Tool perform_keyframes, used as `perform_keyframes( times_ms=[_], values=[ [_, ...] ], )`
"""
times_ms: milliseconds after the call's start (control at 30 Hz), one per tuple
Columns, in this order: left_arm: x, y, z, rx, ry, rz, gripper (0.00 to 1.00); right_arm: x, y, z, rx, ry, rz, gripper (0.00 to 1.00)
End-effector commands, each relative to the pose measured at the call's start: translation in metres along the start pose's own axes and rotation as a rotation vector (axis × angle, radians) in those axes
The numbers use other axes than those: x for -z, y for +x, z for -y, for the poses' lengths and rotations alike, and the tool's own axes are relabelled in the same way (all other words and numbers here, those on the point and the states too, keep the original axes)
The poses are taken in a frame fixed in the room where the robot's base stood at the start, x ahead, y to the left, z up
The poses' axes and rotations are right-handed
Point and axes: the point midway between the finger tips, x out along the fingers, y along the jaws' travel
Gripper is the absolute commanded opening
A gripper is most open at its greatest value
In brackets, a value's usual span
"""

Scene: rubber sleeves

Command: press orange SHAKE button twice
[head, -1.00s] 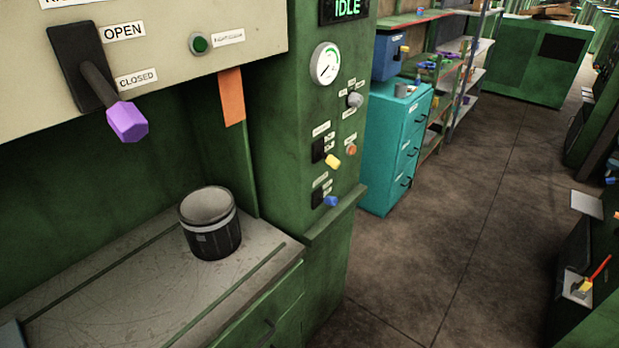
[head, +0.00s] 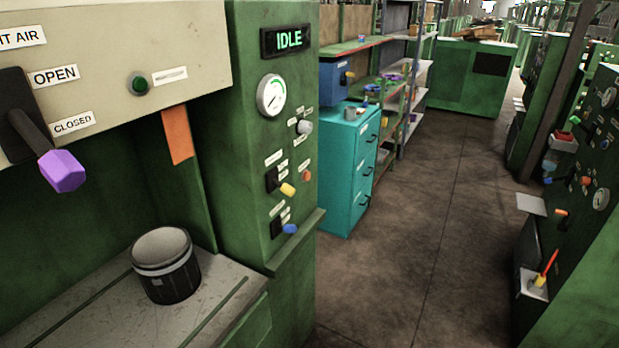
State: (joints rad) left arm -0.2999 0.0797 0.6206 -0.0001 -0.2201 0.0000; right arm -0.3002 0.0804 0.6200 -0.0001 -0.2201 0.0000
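A small round orange button (head: 306,175) sits on the green control panel (head: 240,150), right of the yellow-handled switch. Its label is too small to read, so I cannot confirm that it says SHAKE. The panel's display (head: 287,39) reads IDLE in green. Neither of my grippers is in view, and nothing touches the button.
The panel also has a gauge (head: 271,95), a grey knob (head: 305,127), a yellow-handled switch (head: 287,189) and a blue-handled switch (head: 290,229). A purple-handled lever (head: 63,171) and a black bucket (head: 167,266) are left. Open floor (head: 420,230) lies right of the panel.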

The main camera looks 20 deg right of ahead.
Motion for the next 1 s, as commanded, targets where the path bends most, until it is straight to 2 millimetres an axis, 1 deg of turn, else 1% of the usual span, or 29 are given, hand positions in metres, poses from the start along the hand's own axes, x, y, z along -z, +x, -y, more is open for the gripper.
perform_keyframes(
  times_ms=[33, 100, 1000],
  values=[
    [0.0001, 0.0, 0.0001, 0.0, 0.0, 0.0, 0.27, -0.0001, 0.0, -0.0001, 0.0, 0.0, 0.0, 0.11],
    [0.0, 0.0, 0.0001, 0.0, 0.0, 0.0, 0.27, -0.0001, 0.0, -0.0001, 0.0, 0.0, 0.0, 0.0],
    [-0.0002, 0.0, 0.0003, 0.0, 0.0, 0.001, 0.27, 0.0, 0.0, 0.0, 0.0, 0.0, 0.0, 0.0]
  ],
)
